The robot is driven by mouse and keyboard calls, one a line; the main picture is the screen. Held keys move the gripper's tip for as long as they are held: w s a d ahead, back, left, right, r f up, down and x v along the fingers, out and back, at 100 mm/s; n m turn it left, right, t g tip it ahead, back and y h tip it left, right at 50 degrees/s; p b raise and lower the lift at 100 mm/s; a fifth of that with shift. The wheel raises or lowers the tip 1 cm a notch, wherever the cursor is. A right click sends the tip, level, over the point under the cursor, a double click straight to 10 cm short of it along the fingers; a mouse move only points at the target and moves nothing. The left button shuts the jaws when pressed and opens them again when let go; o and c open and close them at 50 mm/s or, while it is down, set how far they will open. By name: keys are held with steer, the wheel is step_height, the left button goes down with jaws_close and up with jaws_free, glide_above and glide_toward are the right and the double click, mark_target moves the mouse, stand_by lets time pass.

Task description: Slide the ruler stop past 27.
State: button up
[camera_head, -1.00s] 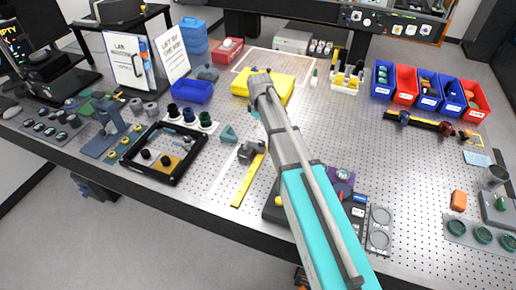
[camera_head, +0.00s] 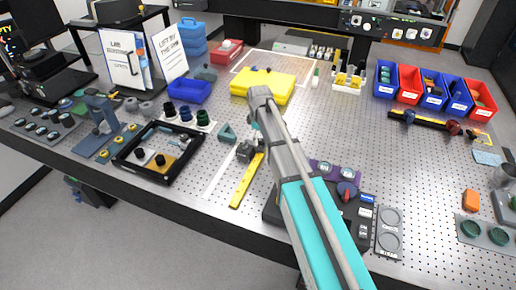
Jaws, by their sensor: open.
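A yellow ruler (camera_head: 244,186) lies on the perforated metal table near its front edge, running from lower left to upper right. A dark grey block, likely the ruler stop (camera_head: 245,152), sits at the ruler's far end. The ruler's markings are too small to read. My arm reaches in from the bottom, passing just right of the ruler and partly over its far end. My gripper (camera_head: 254,128) is at the arm's far end, just beyond and above the dark block. Its fingers are mostly hidden by the arm, and I cannot tell whether they touch the block.
A black-framed tray (camera_head: 128,163) stands left of the ruler and a small teal triangle (camera_head: 227,133) lies just behind it. A yellow case (camera_head: 270,86) lies further back. A dark control panel (camera_head: 364,212) is right of my arm.

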mark_target(259, 144)
steer(key=shift+f+b, duration=1.75)
steer(key=shift+f, duration=0.3)
